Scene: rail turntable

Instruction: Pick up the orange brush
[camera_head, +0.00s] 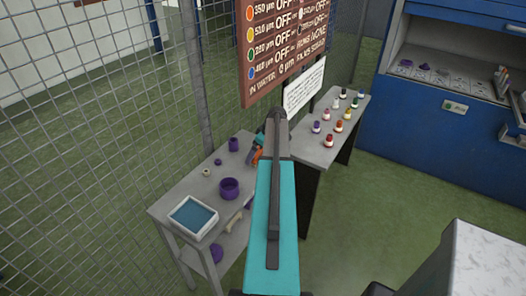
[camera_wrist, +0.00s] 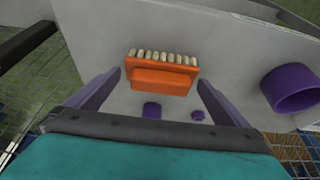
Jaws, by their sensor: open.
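The orange brush (camera_wrist: 162,76) has an orange block body and a row of cream bristles along its far edge in the wrist view. It lies on a grey table (camera_wrist: 225,50). My gripper (camera_wrist: 159,80) is open, with its two purple fingers reaching forward on the left and right of the brush, apparently without touching it. I cannot tell the height of the fingertips over the table. In the head view, the brush (camera_head: 257,157) shows as a small orange patch, partly hidden by my arm.
On the table (camera_head: 180,190) stand a purple bowl (camera_head: 229,188), a purple cup (camera_head: 234,144), and a white tray (camera_head: 193,216) with a blue inside. A second table (camera_head: 314,152) holds several small bottles. A wire fence (camera_head: 90,130) runs behind.

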